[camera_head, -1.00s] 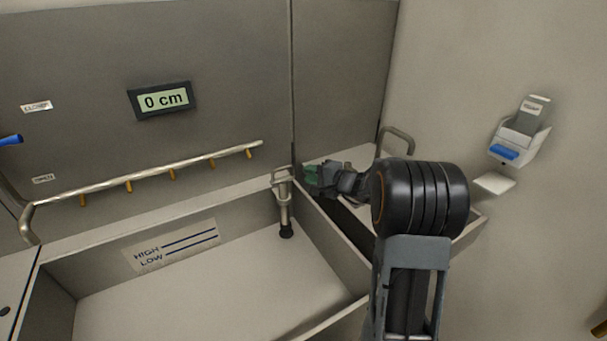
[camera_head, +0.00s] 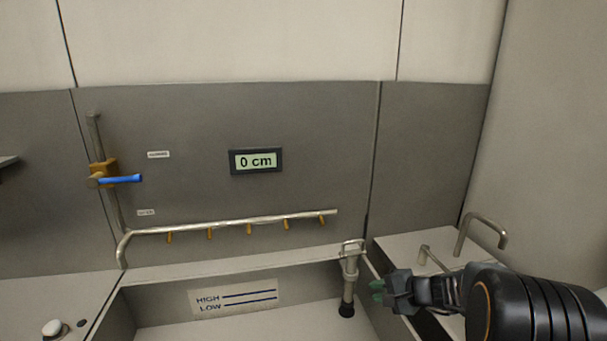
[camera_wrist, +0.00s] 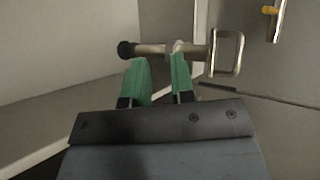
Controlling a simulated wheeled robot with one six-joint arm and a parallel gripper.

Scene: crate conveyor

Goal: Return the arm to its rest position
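My gripper (camera_head: 378,291) is at the lower right of the head view, just right of the metal standpipe (camera_head: 349,283) with its loop handle, and points left. In the wrist view its two green fingers (camera_wrist: 160,72) stand apart with a gap between them and nothing held. The standpipe (camera_wrist: 152,50) lies across the picture beyond the fingertips, its black end at left and its loop handle at right. It looks apart from the fingers, though the exact distance cannot be told. My arm reaches in from the lower right, partly cut off by the frame.
A basin with a HIGH/LOW label (camera_head: 236,297) lies ahead. A spray pipe (camera_head: 235,224) with several orange nozzles runs above it. A blue-handled valve (camera_head: 122,179) is at left, and a display (camera_head: 256,161) reads 0 cm. A bent metal tap (camera_head: 484,232) stands at right.

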